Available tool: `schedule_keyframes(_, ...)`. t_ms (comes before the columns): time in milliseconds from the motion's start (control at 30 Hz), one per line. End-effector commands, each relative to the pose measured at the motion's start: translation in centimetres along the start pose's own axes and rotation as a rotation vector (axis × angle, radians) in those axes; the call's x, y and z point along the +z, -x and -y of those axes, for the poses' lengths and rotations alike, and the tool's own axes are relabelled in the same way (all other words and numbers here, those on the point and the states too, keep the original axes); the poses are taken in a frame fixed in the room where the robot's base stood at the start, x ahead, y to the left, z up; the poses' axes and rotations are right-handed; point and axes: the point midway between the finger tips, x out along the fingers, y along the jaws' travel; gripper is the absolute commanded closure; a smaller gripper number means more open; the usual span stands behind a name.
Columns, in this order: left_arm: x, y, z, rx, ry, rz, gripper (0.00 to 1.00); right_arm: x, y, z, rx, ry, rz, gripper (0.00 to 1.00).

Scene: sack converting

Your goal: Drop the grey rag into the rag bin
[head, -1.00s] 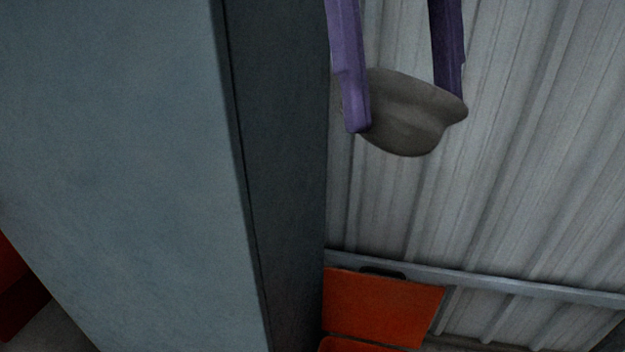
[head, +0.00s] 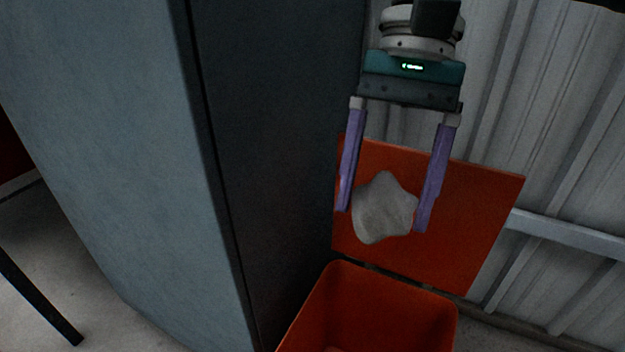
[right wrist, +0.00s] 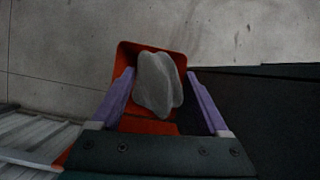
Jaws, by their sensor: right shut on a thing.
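The grey rag (head: 384,208) is a crumpled, light grey lump between the purple fingers of my right gripper (head: 383,212). My right gripper is shut on it, with the fingers spread by the rag's width. The rag bin (head: 385,300) is orange-red, with its lid (head: 475,220) standing open behind it. In the head view the rag shows in front of the lid, above the bin's opening. In the right wrist view the rag (right wrist: 158,84) hides much of the bin (right wrist: 128,60). My left gripper is not in view.
A tall blue-grey cabinet (head: 110,130) stands just left of the bin, its dark side (head: 275,130) close to my right gripper. A corrugated metal wall (head: 540,110) with a rail (head: 570,235) is behind. Bare concrete floor (head: 60,260) shows at lower left.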

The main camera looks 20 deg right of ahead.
Motion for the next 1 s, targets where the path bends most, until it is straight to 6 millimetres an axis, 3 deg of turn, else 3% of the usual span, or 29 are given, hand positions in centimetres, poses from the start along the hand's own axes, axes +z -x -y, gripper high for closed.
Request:
schedule_keyframes(33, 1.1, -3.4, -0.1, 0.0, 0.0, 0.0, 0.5, -1.8, -3.9, -0.4, -0.01, -0.035, 0.003, 0.77)
schedule_keyframes(200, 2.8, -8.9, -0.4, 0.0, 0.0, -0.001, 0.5, -5.4, -10.9, -1.3, -0.051, -0.15, 0.0, 0.77)
schedule_keyframes(400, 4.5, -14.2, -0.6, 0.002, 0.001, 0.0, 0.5, -9.2, -17.7, -2.5, -0.092, -0.272, -0.008, 0.77)
schedule_keyframes(600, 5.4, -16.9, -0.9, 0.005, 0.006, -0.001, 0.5, -11.2, -21.2, -3.4, -0.117, -0.346, -0.016, 0.77)
schedule_keyframes(833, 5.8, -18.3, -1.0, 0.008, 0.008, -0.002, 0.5, -12.0, -22.6, -3.6, -0.125, -0.367, -0.019, 0.77)
schedule_keyframes(1000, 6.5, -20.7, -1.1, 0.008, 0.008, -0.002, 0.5, -12.7, -24.2, -3.6, -0.124, -0.366, -0.019, 0.77)
